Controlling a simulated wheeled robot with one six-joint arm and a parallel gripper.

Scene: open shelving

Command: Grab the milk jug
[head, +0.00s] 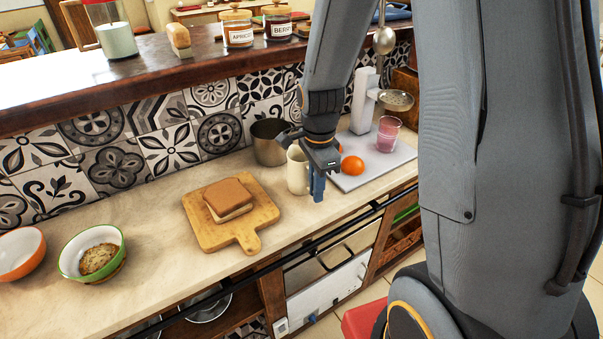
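A cream-coloured jug (296,174), which looks like the milk jug, stands upright on the counter, left of the orange. My gripper (317,190) points down just to the right of the jug and in front of it. It hides part of the jug's right side. The blue fingers overlap in this view, so I cannot tell whether they are open or shut, or whether they touch the jug. The jug's handle cannot be made out.
A metal pot (268,143) stands close behind the jug. A white board (378,168) with an orange (352,166) and a pink glass (388,134) is to the right. A wooden board (203,228) with bread (229,193) lies left. Bare counter (160,235) lies beyond it.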

